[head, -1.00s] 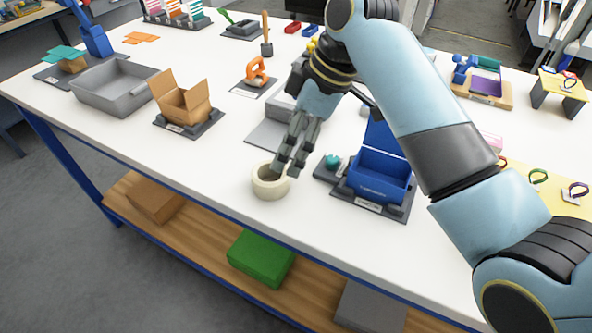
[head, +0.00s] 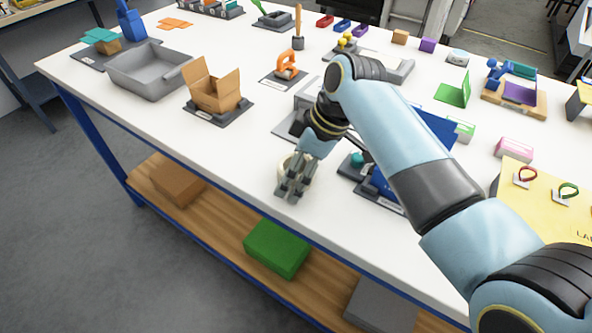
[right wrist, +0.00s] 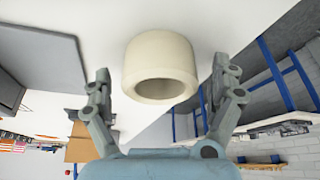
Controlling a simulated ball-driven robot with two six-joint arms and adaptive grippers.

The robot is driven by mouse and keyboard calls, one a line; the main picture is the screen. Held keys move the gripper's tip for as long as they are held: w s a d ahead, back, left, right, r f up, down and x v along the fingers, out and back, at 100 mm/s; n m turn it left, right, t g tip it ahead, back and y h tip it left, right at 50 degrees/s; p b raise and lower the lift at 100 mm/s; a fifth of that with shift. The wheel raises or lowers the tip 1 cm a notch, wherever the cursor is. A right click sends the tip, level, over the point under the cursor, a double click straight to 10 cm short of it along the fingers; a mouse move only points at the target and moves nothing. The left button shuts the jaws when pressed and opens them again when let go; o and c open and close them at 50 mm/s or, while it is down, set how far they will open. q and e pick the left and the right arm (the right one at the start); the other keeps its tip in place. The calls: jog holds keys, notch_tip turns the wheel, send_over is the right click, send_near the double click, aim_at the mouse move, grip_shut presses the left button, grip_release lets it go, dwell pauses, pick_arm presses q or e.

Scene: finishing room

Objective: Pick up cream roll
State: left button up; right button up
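The cream roll (head: 309,172) stands on the white table near its front edge, partly hidden behind my right gripper in the head view. In the right wrist view the roll (right wrist: 160,62) shows whole, with its round hole facing the camera. My right gripper (head: 287,195) is at the front side of the roll, fingers pointing toward the table's front edge. In the wrist view the right gripper (right wrist: 163,80) is open, with one finger at each side of the roll and a gap on both sides. My left gripper is not in view.
A blue box (head: 378,185) on a dark base stands close right of the roll, partly behind my right arm. An open cardboard box (head: 215,92) and a grey tray (head: 150,85) stand to the left. The white tabletop (head: 215,150) left of the roll is clear.

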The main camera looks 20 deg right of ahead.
jog(key=c, duration=1.1)
jog(key=shift+c, duration=0.2)
jog(key=shift+r, duration=0.15)
